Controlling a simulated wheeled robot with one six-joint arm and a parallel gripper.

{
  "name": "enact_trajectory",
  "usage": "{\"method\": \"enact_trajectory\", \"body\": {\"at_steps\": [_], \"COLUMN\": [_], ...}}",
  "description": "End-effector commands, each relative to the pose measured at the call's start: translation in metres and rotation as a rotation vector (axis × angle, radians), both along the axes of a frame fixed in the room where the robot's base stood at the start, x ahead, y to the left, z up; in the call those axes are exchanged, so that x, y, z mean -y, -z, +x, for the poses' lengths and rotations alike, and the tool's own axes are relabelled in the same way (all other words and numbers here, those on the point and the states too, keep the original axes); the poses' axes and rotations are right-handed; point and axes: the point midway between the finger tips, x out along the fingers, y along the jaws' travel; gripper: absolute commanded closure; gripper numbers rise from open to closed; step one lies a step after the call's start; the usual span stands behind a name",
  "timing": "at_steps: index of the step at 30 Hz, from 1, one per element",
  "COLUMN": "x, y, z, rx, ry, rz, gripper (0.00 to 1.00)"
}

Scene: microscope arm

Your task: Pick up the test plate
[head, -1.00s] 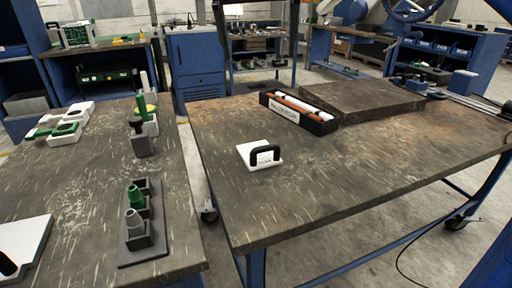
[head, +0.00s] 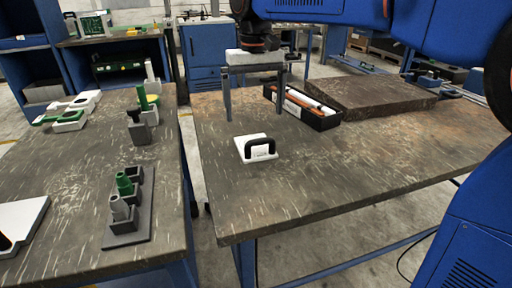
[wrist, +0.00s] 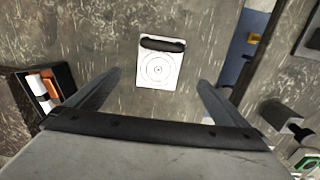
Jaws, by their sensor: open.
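The test plate (head: 243,142) is a white plate with a black arched handle, lying flat on the right-hand worktable. In the wrist view the plate (wrist: 158,72) shows a printed ring target, with the black handle along its upper edge. My gripper (head: 255,118) is open and empty, its two grey fingers pointing down. It hangs above the table at the plate, not touching it. In the wrist view the plate lies beyond and between the two spread fingers of my gripper (wrist: 157,90).
A black bin (head: 303,110) with white and orange tubes stands right of the plate, near my right finger. A dark raised slab (head: 375,98) lies behind it. The left table (head: 75,190) holds grey and green fixtures, across a gap. The table front is clear.

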Motion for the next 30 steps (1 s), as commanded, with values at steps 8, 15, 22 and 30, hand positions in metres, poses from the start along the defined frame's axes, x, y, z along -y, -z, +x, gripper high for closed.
{"method": "enact_trajectory", "body": {"at_steps": [8,15,22,30], "x": [0.000,0.000,0.004,0.003], "y": [0.043,0.056,0.086,0.104], "z": [-0.001,-0.001,-0.009,-0.008], "rx": [-0.001,0.000,-0.002,0.001], "ry": [0.000,0.000,0.000,0.000], "rz": [-0.001,-0.001,-0.002,0.001], "gripper": [0.00,0.00,0.00,0.00]}}
